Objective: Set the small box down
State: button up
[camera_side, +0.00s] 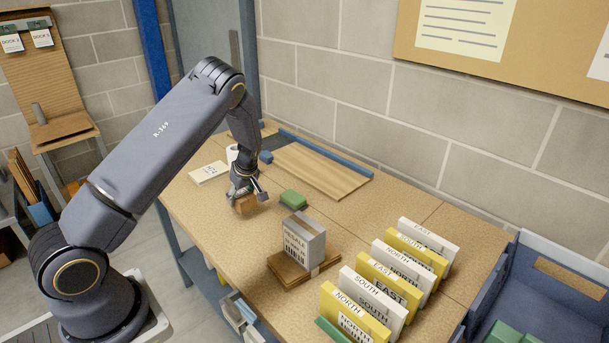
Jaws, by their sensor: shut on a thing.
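The small box (245,206) is brown and sits between the fingers of my gripper (246,195), over the left part of the workbench. My gripper points down and is shut on the small box. The fingers and wrist hide the top of the box. The box is at or just above the bench top (222,222); I cannot tell whether it touches.
A green block (293,199) lies just right of my gripper. A grey labelled box (303,238) stands on brown boards (290,271). Yellow and white cards (385,285) stand in a row at right. A wooden board (322,170) lies behind. A white card (208,173) lies at left.

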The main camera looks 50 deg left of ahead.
jog(key=shift+f, duration=1.55)
jog(key=shift+f, duration=0.1)
jog(key=o, duration=1.2)
